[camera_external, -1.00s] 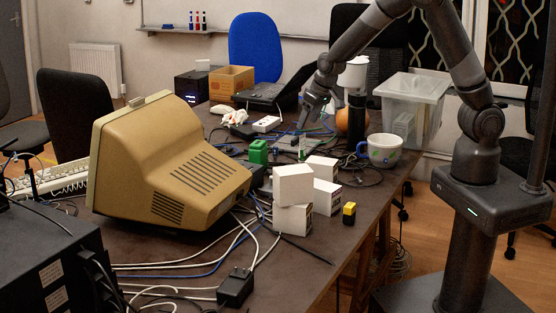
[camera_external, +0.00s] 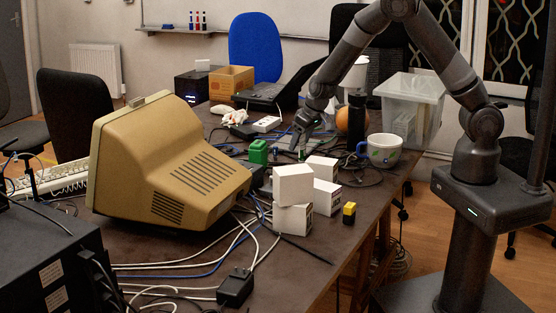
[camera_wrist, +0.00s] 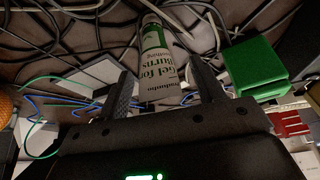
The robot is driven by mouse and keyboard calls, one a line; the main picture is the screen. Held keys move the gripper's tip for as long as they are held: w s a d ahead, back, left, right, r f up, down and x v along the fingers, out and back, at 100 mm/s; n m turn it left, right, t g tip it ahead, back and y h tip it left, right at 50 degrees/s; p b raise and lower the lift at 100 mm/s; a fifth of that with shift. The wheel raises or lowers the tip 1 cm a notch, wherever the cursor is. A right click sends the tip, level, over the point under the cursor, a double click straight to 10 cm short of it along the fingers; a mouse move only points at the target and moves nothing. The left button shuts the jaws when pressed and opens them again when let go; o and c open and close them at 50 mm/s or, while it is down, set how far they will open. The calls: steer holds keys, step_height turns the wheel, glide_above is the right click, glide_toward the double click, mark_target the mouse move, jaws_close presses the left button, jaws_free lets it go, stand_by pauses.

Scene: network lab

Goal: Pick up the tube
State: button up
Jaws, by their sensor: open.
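The tube (camera_wrist: 157,65) is white and green with dark "Gel for burns" lettering. In the wrist view it extends between the two fingers of my gripper (camera_wrist: 162,65), which are apart, with a gap visible on each side of it. In the external view my gripper (camera_external: 301,146) points down, low over the cluttered table behind the white boxes. The tube (camera_external: 302,154) shows there only as a small pale and green piece by the fingertips. I cannot tell whether the fingers touch it.
A green block (camera_wrist: 256,68) lies right of the tube in the wrist view. Cables surround the tube. White boxes (camera_external: 293,184), a mug (camera_external: 383,151), a dark cylinder (camera_external: 356,120) and an orange ball (camera_external: 342,119) stand nearby. A beige monitor (camera_external: 165,160) stands left.

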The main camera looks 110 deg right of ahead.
steer(key=shift+c, duration=0.4)
steer(key=c, duration=1.2)
